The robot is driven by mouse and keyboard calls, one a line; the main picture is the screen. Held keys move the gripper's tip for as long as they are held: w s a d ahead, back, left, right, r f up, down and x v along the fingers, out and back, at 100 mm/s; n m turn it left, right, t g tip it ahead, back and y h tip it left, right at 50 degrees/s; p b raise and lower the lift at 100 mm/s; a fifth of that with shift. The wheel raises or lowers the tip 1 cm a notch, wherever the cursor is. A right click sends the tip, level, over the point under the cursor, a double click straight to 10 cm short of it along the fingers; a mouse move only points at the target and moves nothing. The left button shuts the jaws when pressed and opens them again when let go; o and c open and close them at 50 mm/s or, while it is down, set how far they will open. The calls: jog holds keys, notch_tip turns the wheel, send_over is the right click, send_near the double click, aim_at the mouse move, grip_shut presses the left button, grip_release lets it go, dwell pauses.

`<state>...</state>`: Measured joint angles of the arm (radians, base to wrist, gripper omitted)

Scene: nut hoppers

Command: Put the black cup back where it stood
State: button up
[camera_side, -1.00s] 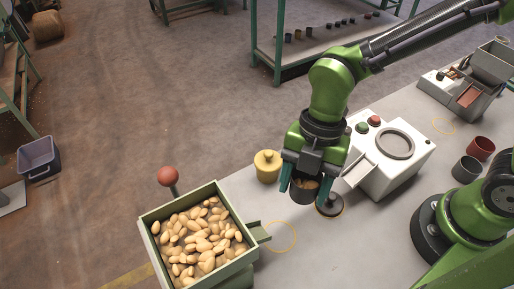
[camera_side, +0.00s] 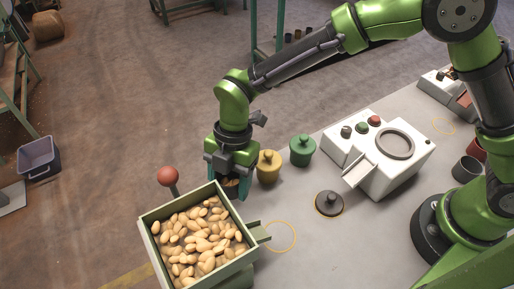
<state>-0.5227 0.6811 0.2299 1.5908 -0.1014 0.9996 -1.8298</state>
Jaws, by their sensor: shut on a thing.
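My gripper (camera_side: 230,184) is shut on the black cup (camera_side: 230,186), just beyond the far right wall of the nut hopper (camera_side: 228,196). The cup is mostly hidden by the fingers and the hopper wall; a bit of brown content shows at its top. A black lid (camera_side: 329,203) with a knob lies on the table inside a yellow ring. Another yellow ring (camera_side: 281,250), in front of the hopper's spout, is empty.
A yellow lidded pot (camera_side: 268,168) stands close right of my gripper, with a green one (camera_side: 303,151) beyond. A white machine (camera_side: 385,170) with buttons stands further right. A red knob (camera_side: 168,175) rises behind the hopper.

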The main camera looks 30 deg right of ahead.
aim_at(230, 192)
jog(key=shift+f, duration=1.75)
jog(key=o, duration=1.2)
jog(key=shift+f, duration=0.15)
jog(key=shift+o, duration=0.2)
